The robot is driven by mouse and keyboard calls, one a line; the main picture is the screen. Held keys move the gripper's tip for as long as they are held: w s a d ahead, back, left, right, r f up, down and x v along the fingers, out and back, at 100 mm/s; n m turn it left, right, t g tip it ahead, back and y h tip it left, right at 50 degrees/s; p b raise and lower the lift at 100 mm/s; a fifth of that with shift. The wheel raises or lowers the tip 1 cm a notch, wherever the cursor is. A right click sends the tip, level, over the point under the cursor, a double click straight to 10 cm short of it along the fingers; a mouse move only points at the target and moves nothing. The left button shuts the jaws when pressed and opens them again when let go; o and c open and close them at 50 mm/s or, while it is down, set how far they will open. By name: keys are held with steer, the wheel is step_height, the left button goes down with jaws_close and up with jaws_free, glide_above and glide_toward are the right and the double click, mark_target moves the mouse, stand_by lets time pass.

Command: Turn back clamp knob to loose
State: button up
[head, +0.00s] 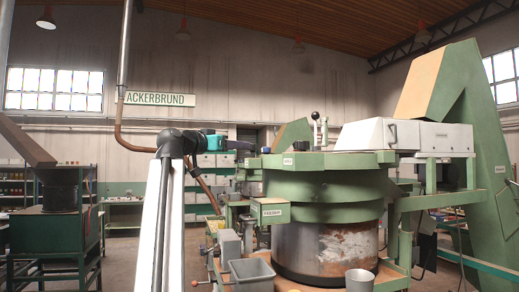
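My arm reaches right from my white column, and my gripper (258,150) is at the left edge of the green hopper bowl (325,185). The gripper is small and dark here, and I cannot tell whether its fingers are open, shut or touching anything. A lever with a black ball knob (315,116) stands upright on top of the bowl, with a second pale upright part (324,132) next to it. I cannot tell which part is the back clamp knob or how it is turned.
A white housing (390,134) sits at the bowl's right. A green conveyor (470,130) rises behind it. Below are a grey bin (252,274), a metal cup (359,280) and a rusty drum (325,250). A green-framed machine (55,235) stands at the left.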

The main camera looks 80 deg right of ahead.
steer(key=shift+d, duration=0.15)
steer(key=p+x, duration=0.5)
steer(key=x, duration=0.7)
steer(key=shift+s+d+r, duration=0.1)
steer(key=shift+s+d+p, duration=0.35)
steer(key=shift+d, duration=0.2)
jaws_close()
steer(key=shift+w+a+f, duration=0.1)
steer(key=shift+a+f, duration=0.1)
steer(key=shift+a, duration=0.05)
steer(key=shift+d, duration=0.25)
